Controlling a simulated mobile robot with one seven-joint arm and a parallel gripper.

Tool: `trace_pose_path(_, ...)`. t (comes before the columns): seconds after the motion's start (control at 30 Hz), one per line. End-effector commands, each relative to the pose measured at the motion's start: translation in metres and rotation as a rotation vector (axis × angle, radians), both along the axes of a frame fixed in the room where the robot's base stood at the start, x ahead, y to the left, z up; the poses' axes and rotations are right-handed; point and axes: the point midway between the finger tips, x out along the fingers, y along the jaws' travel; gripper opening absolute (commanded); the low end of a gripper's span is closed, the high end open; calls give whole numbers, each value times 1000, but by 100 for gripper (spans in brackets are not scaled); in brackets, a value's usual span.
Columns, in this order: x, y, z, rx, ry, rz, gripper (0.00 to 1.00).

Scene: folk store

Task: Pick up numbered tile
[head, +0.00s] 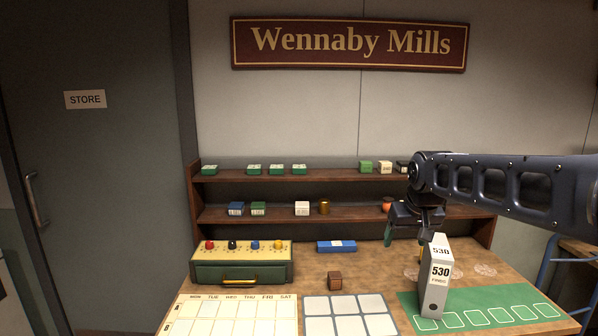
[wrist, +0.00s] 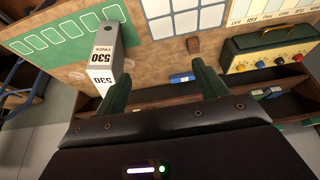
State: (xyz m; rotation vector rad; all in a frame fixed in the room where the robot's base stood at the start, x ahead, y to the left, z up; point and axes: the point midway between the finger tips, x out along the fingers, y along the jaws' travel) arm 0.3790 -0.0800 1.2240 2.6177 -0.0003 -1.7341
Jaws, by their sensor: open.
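A tall pale grey block (head: 434,278) stands upright on the green mat at the right of the table, with "530" printed on its front and top. It also shows in the wrist view (wrist: 107,50), beside and beyond the left finger. It is the only thing with a number I can read clearly; I cannot make out a flat numbered tile. My gripper (head: 407,236) is open and empty, just behind and to the left of the block in the head view. Its two green fingers show well apart in the wrist view (wrist: 162,82), with nothing between them.
A brown cube (head: 335,281) and a blue box (head: 337,246) lie mid-table. A green case with coloured knobs (head: 241,266) stands at left. A weekday chart (head: 240,313) and a pale grid (head: 349,315) lie in front. A shelf (head: 275,178) with small boxes stands behind.

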Motion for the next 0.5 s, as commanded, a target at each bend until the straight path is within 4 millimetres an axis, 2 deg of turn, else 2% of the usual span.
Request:
trace_pose_path(0.33,2,0,2,3,1,-5,78)
trace_pose_path(0.5,25,4,26,33,19,-63,78)
